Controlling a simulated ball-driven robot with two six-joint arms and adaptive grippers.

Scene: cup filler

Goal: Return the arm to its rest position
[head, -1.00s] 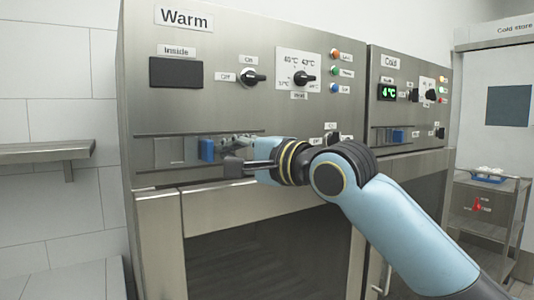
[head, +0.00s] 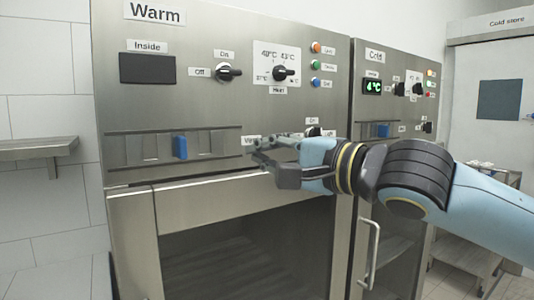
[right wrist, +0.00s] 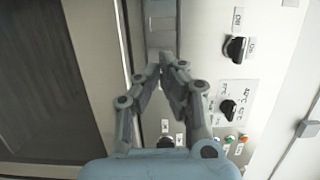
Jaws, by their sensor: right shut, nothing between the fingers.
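My right gripper (head: 262,153) is in front of the Warm cabinet (head: 225,110), at the right end of its slider strip. It also shows in the right wrist view (right wrist: 168,62), its fingertips together with nothing between them. The blue slider (head: 180,147) on the strip stands to the left of the gripper, apart from it. My right arm (head: 490,205) comes in from the right edge. My left gripper is in neither view now.
The Cold cabinet (head: 398,62) stands to the right, its display lit 4°C. The Warm cabinet's display (head: 147,68) is dark. A door handle (head: 371,250) sticks out below my arm. A wall shelf (head: 35,147) is at the left. A trolley (head: 465,255) stands at the far right.

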